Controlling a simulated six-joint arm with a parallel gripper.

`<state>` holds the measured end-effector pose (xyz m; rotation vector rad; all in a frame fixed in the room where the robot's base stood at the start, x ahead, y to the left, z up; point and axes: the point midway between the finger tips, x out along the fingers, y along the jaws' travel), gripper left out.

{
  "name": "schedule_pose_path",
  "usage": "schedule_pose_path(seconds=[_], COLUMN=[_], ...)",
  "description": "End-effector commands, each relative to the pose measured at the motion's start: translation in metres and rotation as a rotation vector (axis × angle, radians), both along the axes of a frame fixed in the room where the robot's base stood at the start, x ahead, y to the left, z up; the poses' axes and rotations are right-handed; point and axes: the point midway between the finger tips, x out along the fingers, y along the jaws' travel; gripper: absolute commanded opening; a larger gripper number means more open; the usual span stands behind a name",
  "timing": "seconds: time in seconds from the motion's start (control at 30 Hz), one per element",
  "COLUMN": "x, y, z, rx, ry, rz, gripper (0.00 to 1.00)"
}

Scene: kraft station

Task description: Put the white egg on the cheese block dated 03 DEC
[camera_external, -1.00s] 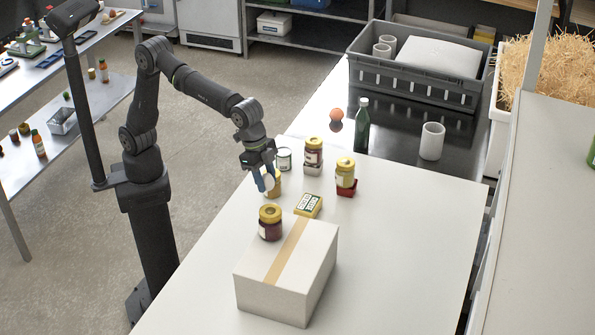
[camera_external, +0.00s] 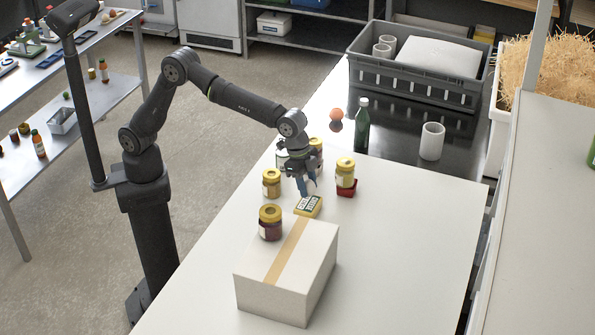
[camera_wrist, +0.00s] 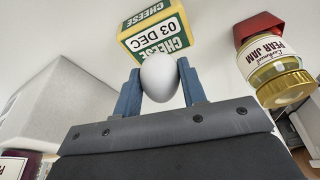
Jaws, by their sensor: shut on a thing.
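My gripper (camera_wrist: 160,90) is shut on the white egg (camera_wrist: 159,78), which sits between its blue fingers in the wrist view. The cheese block (camera_wrist: 154,32), yellow and green with a label reading 03 DEC, lies just beyond the egg in that view. In the external view the cheese block (camera_external: 308,206) lies on the white table behind the cardboard box. My gripper (camera_external: 308,188) is above the block there, pointing down. The egg is hard to make out in the external view. I cannot tell the exact gap between egg and block.
A pear jam jar (camera_external: 346,172) stands on a red block (camera_external: 347,190) to the right. Another yellow-lidded jar (camera_external: 271,183) is to the left. A green bottle (camera_external: 362,128) stands farther back.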

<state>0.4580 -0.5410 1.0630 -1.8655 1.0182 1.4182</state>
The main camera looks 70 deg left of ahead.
Motion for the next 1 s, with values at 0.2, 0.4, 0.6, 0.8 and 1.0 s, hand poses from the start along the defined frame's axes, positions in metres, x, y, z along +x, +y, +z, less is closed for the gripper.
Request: schedule_pose_path(seconds=[0.2,0.4,0.6,0.8,1.0], x=[-0.001,0.000,-0.001,-0.001,-0.001], y=[0.000,0.000,0.000,0.000,0.000], z=[-0.030,-0.030,-0.034,-0.033,-0.031], rx=[0.001,-0.001,0.000,0.000,0.000], ry=[0.001,-0.001,0.000,0.000,0.000], rz=[0.000,0.000,0.000,0.000,0.000], gripper=[0.25,0.25,0.44,0.60,0.60])
